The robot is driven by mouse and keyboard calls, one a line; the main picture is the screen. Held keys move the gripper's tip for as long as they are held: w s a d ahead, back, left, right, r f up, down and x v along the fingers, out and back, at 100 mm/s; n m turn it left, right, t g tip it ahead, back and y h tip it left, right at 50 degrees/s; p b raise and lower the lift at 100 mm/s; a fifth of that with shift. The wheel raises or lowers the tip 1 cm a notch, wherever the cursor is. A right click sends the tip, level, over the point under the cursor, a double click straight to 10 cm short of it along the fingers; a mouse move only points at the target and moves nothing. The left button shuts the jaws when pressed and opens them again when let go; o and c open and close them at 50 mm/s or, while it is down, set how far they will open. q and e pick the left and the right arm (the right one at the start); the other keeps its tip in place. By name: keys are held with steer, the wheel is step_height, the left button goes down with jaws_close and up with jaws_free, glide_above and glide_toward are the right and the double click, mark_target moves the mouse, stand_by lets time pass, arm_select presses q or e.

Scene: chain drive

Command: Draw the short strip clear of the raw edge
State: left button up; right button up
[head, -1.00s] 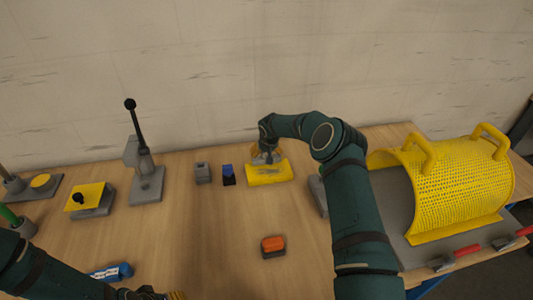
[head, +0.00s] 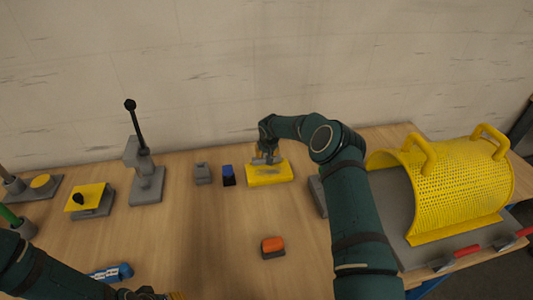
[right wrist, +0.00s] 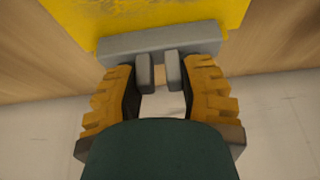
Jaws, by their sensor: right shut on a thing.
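A yellow plate (head: 270,176) with a worn grey patch lies on the bench, near the back. My right gripper (head: 266,159) is over its back edge. In the right wrist view my right gripper (right wrist: 160,88) is shut on a short grey strip (right wrist: 160,42) by two upright grey prongs between the fingers. I cannot tell whether strip and plate touch. No raw edge can be made out clearly. My left gripper (head: 150,294) is at the bottom edge, mostly cut off.
Left of the plate stand a blue-topped dark block (head: 228,176) and a grey block (head: 202,174). A grey lever press (head: 146,180) is further left. An orange-topped block (head: 272,246) sits in front. A perforated yellow guard (head: 450,185) fills the right.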

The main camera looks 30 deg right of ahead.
arm_select(q)
steer(key=shift+r+p, duration=1.15)
steer(key=shift+r, duration=0.05)
arm_select(e)
step_height(320, 180, up, 8)
steer(key=shift+a+f, duration=0.1)
stand_by(0.4)
